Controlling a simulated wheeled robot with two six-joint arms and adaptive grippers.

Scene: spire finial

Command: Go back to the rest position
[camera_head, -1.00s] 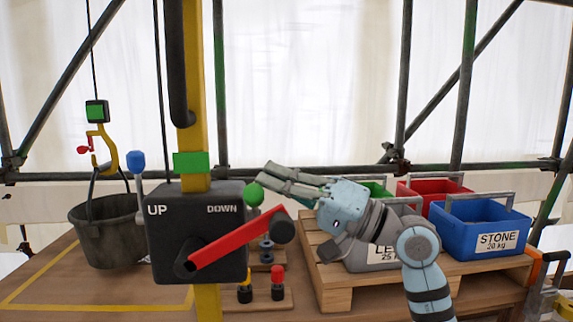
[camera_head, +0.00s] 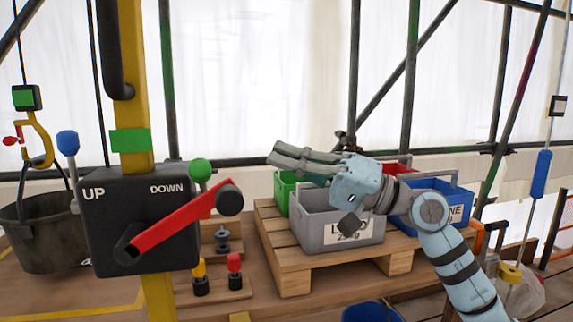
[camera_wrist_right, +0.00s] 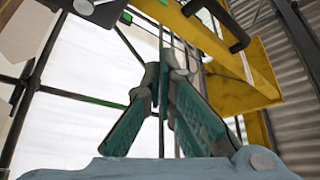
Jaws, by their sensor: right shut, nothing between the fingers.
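My right gripper (camera_head: 275,155) is in the middle of the head view, fingers pointing left, raised in front of the grey crate. It is shut and empty. In the right wrist view its fingers (camera_wrist_right: 163,75) come together at the tips, with scaffold and white sheeting behind them. The black winch box (camera_head: 138,222), marked UP and DOWN, stands to the left of the gripper with a red crank (camera_head: 180,222). The gripper is apart from the crank. My left gripper does not show.
A black bucket (camera_head: 40,240) hangs below a yellow hook (camera_head: 40,145) at the left. A pallet (camera_head: 295,258) bears the grey crate (camera_head: 320,222), a blue crate (camera_head: 460,195), green and red ones. Small pegs, yellow (camera_head: 199,270) and red (camera_head: 234,265), stand near the winch.

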